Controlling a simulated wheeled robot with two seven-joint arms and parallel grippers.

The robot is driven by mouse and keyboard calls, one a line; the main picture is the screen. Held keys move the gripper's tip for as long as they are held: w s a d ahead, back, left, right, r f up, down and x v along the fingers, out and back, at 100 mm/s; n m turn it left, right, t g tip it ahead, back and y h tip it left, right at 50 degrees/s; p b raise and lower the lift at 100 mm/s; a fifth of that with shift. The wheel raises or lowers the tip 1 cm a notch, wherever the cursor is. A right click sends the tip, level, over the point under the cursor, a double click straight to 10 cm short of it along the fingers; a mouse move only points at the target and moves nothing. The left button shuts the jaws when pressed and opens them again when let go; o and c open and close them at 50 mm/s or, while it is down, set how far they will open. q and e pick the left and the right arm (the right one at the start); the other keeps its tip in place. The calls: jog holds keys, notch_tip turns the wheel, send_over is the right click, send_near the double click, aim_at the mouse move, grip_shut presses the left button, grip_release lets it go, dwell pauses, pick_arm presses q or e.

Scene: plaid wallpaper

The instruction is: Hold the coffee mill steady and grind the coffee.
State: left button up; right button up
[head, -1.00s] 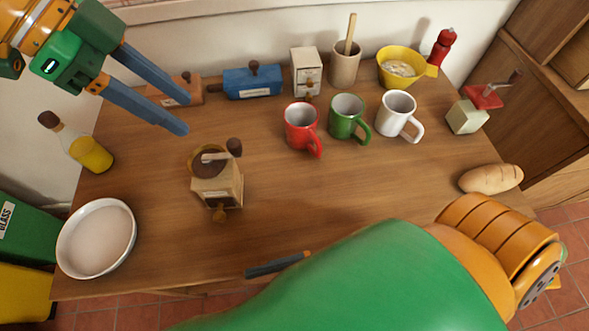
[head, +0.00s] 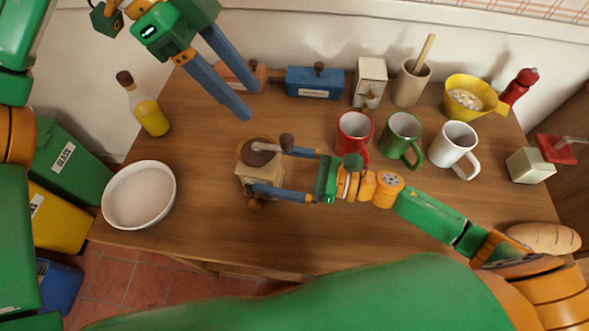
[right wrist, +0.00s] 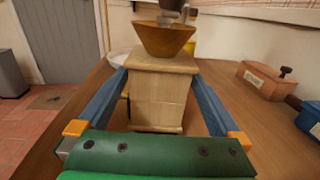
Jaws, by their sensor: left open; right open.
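The coffee mill (head: 246,173) stands upright on the table, left of centre. It has a pale wooden body, a brown bowl on top and a crank with a dark knob. My right gripper (head: 267,170) is open, with its blue fingers on either side of the mill. In the right wrist view the fingers flank the mill's body (right wrist: 160,95); I cannot tell whether they touch it. The bowl (right wrist: 165,40) and part of the crank show above. My left gripper (head: 246,102) is open and empty, higher up beyond the mill.
A white bowl (head: 140,193) and an oil bottle (head: 151,115) are at the left. Red (head: 354,132), green (head: 401,132) and white (head: 456,146) mugs stand to the right. Boxes and a yellow bowl (head: 467,91) line the back. The front middle of the table (head: 220,238) is bare.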

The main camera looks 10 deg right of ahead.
jog(key=x, duration=0.2)
jog(key=shift+w+a, duration=0.15)
jog(key=shift+a, duration=0.25)
grip_shut()
dwell(0.8)
